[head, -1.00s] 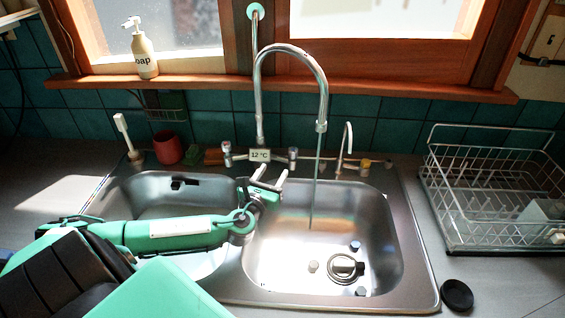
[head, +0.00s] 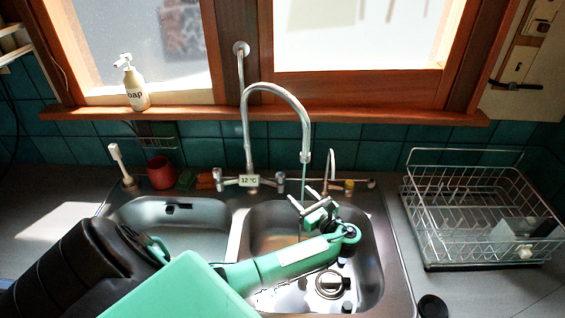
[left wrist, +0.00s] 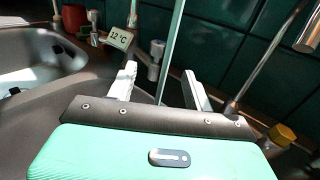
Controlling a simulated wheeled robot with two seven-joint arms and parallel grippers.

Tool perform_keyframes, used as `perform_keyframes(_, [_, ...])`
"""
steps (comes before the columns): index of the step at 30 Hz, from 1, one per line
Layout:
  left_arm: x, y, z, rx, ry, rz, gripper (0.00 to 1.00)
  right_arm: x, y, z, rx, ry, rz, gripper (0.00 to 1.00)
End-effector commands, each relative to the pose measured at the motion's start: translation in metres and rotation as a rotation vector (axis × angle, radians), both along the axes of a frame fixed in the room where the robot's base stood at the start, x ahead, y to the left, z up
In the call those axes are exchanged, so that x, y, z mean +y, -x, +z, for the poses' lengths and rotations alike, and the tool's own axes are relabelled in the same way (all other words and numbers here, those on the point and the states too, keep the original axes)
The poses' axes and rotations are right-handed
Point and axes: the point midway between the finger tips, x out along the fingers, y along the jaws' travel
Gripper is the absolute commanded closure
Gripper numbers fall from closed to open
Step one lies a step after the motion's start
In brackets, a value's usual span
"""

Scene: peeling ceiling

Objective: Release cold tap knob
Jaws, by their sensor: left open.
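Two metal tap knobs flank the tall curved faucet (head: 248,150) behind the sink: a left knob (head: 219,180) and a right knob (head: 279,181). No marking visible here tells which is cold. A "12 °C" display (head: 249,181) sits between them. My left gripper (head: 302,198) is open and empty over the right basin, in front and to the right of the right knob. In the left wrist view, the right knob (left wrist: 155,60) shows beyond the open fingers (left wrist: 160,72), apart from them. My right gripper is not in view.
A thin water stream (left wrist: 171,45) falls from the faucet spout. A slim spout (head: 331,160) with a yellow-capped fitting (head: 349,186) stands at right. A drain fitting (head: 329,284) lies in the right basin. A dish rack (head: 475,210) stands right of the sink; a red cup (head: 160,172) stands left.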

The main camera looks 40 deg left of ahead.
Motion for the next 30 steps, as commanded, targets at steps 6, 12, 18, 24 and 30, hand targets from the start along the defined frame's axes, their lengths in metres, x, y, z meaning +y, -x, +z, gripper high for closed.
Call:
perform_keyframes(6, [0.03,-0.006,-0.005,-0.001,-0.004,0.002,0.48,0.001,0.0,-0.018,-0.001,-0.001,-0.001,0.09])
perform_keyframes(12, [0.073,-0.016,-0.006,-0.002,-0.004,0.001,0.48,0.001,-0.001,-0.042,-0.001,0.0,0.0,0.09])
perform_keyframes(18, [0.108,-0.024,-0.005,-0.001,-0.003,0.0,0.48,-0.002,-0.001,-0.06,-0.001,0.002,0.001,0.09])
perform_keyframes(24, [0.127,-0.029,-0.002,0.0,-0.002,0.0,0.48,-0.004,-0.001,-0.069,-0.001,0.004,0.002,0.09])
perform_keyframes(30, [0.133,-0.03,-0.001,0.001,-0.001,-0.002,0.48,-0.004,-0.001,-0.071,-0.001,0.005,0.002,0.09])
